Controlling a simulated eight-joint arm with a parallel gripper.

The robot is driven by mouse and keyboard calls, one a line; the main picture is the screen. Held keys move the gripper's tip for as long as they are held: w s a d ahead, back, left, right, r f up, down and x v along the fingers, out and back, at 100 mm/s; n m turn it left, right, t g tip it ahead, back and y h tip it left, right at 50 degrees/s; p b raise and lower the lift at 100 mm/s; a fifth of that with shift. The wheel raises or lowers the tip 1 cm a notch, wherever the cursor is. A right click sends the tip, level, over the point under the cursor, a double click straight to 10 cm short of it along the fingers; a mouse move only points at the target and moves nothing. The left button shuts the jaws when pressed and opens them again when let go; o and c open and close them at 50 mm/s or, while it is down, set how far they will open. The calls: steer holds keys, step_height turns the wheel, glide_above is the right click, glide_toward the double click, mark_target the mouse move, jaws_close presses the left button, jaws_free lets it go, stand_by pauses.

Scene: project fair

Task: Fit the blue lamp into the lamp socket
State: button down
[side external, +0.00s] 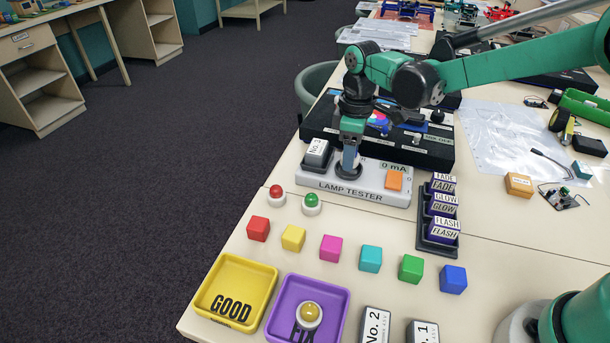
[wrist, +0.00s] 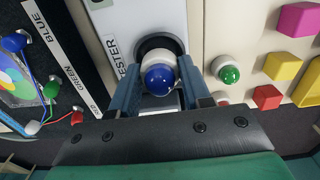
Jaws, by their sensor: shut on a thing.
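The blue lamp (wrist: 158,79), a blue dome on a white base, is between the fingers of my gripper (wrist: 161,86). My gripper is shut on it. In the side view my gripper (side external: 350,158) points down at the lamp tester (side external: 374,188), a white box, and its fingers hide the lamp. The lamp socket (side external: 348,174) is a dark ring on the tester, right under the fingertips. In the wrist view the socket's dark ring (wrist: 153,41) shows around the far side of the lamp's base. I cannot tell whether the lamp is seated or just above it.
The tester has a "No. 3" block (side external: 317,154), a 0 mA display and an orange button (side external: 394,181). A red lamp (side external: 276,195) and green lamp (side external: 311,204) stand in front. Coloured cubes, a yellow GOOD tray (side external: 263,285) and a purple tray (side external: 338,297) lie nearer.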

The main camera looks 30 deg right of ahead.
steer(key=shift+f, duration=0.65)
stand_by(0.7)
steer(key=shift+c, duration=1.6)
jaws_free()
steer(key=o, duration=0.3)
steer(key=shift+r, duration=3.5)
